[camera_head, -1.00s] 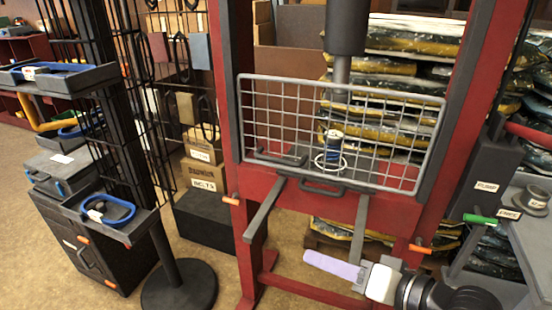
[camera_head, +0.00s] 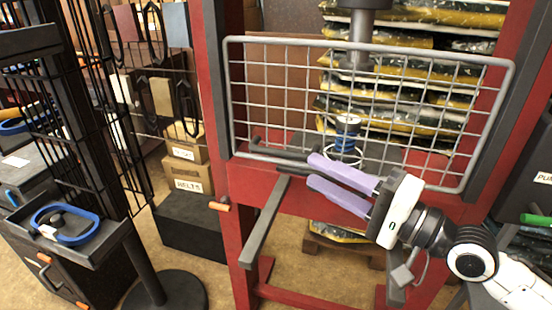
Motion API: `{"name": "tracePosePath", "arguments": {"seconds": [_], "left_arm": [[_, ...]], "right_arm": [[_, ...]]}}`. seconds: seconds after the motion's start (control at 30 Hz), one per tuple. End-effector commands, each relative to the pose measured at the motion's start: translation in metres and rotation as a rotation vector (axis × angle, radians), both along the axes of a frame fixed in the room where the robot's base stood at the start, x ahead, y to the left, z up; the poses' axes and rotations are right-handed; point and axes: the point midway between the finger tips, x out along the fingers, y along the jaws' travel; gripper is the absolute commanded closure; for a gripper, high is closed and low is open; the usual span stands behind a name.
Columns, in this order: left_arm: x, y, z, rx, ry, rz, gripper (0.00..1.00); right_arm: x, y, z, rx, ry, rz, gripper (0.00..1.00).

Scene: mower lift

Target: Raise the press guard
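The press guard (camera_head: 366,46) is a grey wire-mesh panel in a rounded frame, hanging lowered across the front of the red press (camera_head: 222,120). A blue coil-like part (camera_head: 346,135) stands behind the mesh. My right gripper (camera_head: 309,172) reaches in from the lower right, its two lilac fingers apart, one above the other. The fingertips are at the middle of the guard's lower edge. My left gripper is out of view.
Two grey arms (camera_head: 264,222) jut forward from the press below the guard. An orange-tipped peg (camera_head: 219,206) sticks out at the left post. A black rack with a tray (camera_head: 68,246) stands at the left. Stacked bags (camera_head: 420,66) lie behind the press.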

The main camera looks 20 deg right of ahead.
Motion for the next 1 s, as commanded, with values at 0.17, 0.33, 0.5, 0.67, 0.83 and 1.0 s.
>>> {"name": "tracePosePath", "arguments": {"seconds": [0.17, 0.33, 0.5, 0.67, 0.83, 1.0], "left_arm": [[0.000, -0.001, 0.007, -0.001, -0.001, 0.001, 0.68], [-0.001, -0.001, 0.011, -0.001, 0.000, 0.002, 0.68], [-0.002, -0.001, 0.012, -0.001, 0.004, 0.004, 0.68], [0.000, -0.001, 0.012, 0.001, 0.002, 0.004, 0.68], [0.004, -0.001, 0.015, 0.000, -0.006, 0.005, 0.68], [0.006, -0.001, 0.015, 0.000, -0.010, 0.005, 0.68]], "right_arm": [[0.014, 0.008, 0.005, 0.003, -0.003, -0.001, 0.69], [0.037, 0.024, 0.008, 0.005, -0.004, -0.002, 0.69], [0.061, 0.041, 0.009, 0.003, -0.003, 0.000, 0.69], [0.077, 0.051, 0.008, 0.001, -0.001, -0.002, 0.69], [0.083, 0.056, 0.008, -0.001, 0.000, -0.001, 0.69], [0.084, 0.056, 0.007, -0.002, 0.001, -0.001, 0.69]]}}
